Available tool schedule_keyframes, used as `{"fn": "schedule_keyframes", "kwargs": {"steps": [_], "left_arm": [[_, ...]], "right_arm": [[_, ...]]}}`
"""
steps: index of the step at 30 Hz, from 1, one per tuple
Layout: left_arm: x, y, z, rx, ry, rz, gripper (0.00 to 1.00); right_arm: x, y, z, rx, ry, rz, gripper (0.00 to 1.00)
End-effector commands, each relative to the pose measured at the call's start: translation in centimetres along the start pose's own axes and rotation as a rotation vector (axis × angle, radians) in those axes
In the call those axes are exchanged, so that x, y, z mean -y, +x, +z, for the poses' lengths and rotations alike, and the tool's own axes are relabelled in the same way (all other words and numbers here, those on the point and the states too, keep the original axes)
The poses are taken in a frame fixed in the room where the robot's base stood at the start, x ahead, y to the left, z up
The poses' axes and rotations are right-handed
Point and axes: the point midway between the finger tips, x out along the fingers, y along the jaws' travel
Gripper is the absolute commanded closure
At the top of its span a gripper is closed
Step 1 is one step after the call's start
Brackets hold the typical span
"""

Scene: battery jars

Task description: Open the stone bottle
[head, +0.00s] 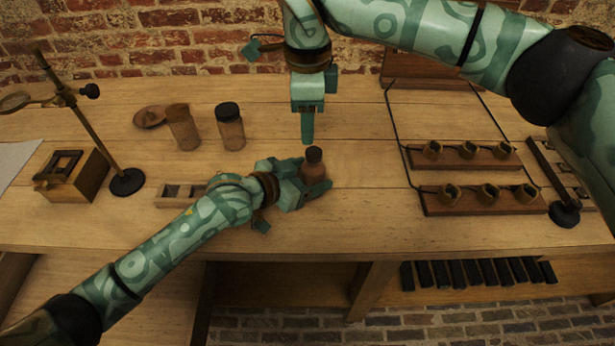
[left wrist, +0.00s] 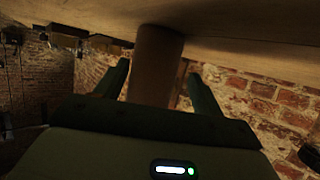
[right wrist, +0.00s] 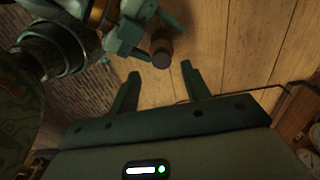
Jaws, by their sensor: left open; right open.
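The stone bottle (head: 313,170) is a small brown bottle with a dark stopper (head: 314,154), standing upright on the bench with the stopper seated on its neck. My left gripper (head: 310,184) is open and low, its fingers on either side of the bottle. In the left wrist view the brown body (left wrist: 155,55) stands between the two fingers, with gaps beside it. My right gripper (head: 307,141) is open, pointing down just behind and above the bottle. In the right wrist view the dark round stopper (right wrist: 162,50) lies just beyond the fingertips, not between them.
A brown jar (head: 183,128) and a dark-capped jar (head: 230,128) stand at left, near a brown dish (head: 150,117). A small wooden tray (head: 178,195) lies beside my left forearm. Racks of cups (head: 466,157) and a thin frame stand at right. A stand (head: 127,182) is far left.

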Motion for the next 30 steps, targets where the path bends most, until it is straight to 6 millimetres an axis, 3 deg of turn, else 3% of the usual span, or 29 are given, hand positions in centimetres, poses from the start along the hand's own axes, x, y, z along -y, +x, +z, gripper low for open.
{"fn": "schedule_keyframes", "kwargs": {"steps": [6, 13, 15, 23, 26, 30], "left_arm": [[-0.1, 0.0, -0.1, -0.001, 0.000, 0.001, 0.31], [-0.1, 0.0, 0.0, -0.001, 0.000, 0.001, 0.95], [-0.1, 0.0, 0.0, 0.000, 0.000, 0.001, 0.97], [-0.1, 0.0, 0.0, 0.000, -0.001, 0.001, 0.97], [-0.1, 0.0, 0.0, 0.000, -0.001, 0.002, 0.97], [-0.1, 0.0, 0.0, 0.000, -0.001, 0.001, 0.97]], "right_arm": [[0.0, -0.1, -0.1, 0.001, 0.001, -0.001, 0.53], [0.0, -0.1, 0.0, 0.001, 0.001, -0.001, 0.53], [0.1, -0.3, -0.2, 0.006, 0.005, -0.001, 0.44], [0.4, -4.5, -2.3, 0.147, 0.071, -0.007, 0.44], [0.3, -3.9, -2.2, 0.152, 0.073, -0.003, 0.44], [0.3, -1.6, -1.8, 0.151, 0.072, -0.002, 0.44]]}}
